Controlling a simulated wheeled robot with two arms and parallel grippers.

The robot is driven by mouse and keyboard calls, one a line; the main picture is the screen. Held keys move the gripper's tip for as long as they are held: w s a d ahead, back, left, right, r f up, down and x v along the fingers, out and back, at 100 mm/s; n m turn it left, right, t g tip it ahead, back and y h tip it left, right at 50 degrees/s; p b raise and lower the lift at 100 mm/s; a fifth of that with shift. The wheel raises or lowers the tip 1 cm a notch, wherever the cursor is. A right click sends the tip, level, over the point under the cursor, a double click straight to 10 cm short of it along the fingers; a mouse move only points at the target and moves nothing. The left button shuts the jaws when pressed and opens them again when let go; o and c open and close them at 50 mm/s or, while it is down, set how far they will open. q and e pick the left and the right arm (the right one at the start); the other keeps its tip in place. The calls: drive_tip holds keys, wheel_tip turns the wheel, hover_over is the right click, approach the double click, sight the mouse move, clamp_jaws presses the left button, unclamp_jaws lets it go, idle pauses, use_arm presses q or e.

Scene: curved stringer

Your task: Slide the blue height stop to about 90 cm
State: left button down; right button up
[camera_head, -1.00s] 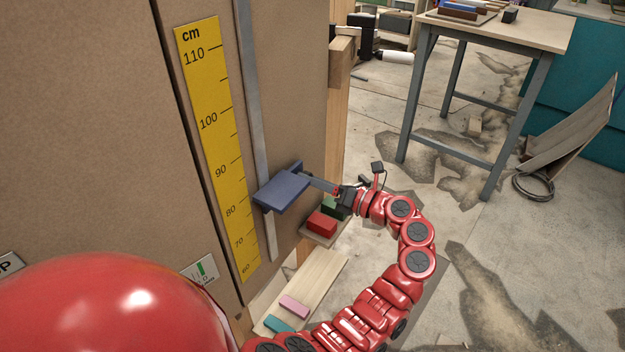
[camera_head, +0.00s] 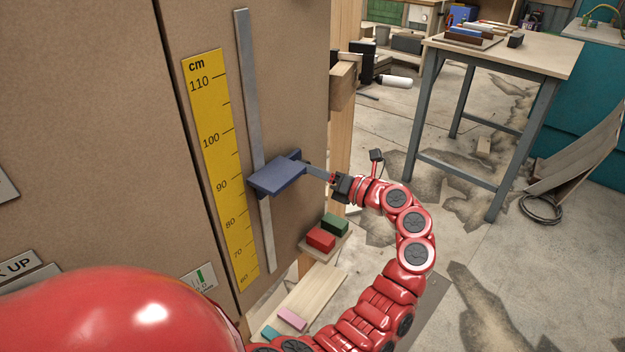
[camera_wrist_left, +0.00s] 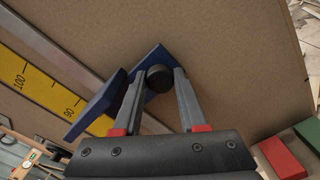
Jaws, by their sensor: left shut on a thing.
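The blue height stop (camera_head: 277,176) sits on a grey vertical rail (camera_head: 257,130) fixed to a brown panel. In the head view its left end is level with about the 90 mark of the yellow cm scale (camera_head: 222,170); the slant of the view makes the exact reading unsure. My left gripper (camera_head: 313,170) reaches it from the right. In the left wrist view the two fingers are closed around a round black knob (camera_wrist_left: 158,79) on the blue stop (camera_wrist_left: 112,108). The scale also shows there (camera_wrist_left: 45,85), with 100 and 90 readable. My right gripper is not in view.
A red block (camera_head: 320,239) and a green block (camera_head: 335,224) lie on a small ledge below the stop. A wooden board (camera_head: 305,293) with a pink block (camera_head: 292,319) is lower down. A workbench (camera_head: 500,56) stands at the back right.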

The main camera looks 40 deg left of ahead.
use_arm(q)
drive_tip(key=shift+r, duration=0.75)
drive_tip(key=shift+c, duration=2.3)
unclamp_jaws()
drive_tip(key=shift+d, duration=0.1)
drive_tip(key=w+d, duration=0.1)
drive_tip(key=d, duration=1.6)
drive_tip(key=shift+d, duration=0.15)
drive_tip(key=shift+s+f, duration=0.1)
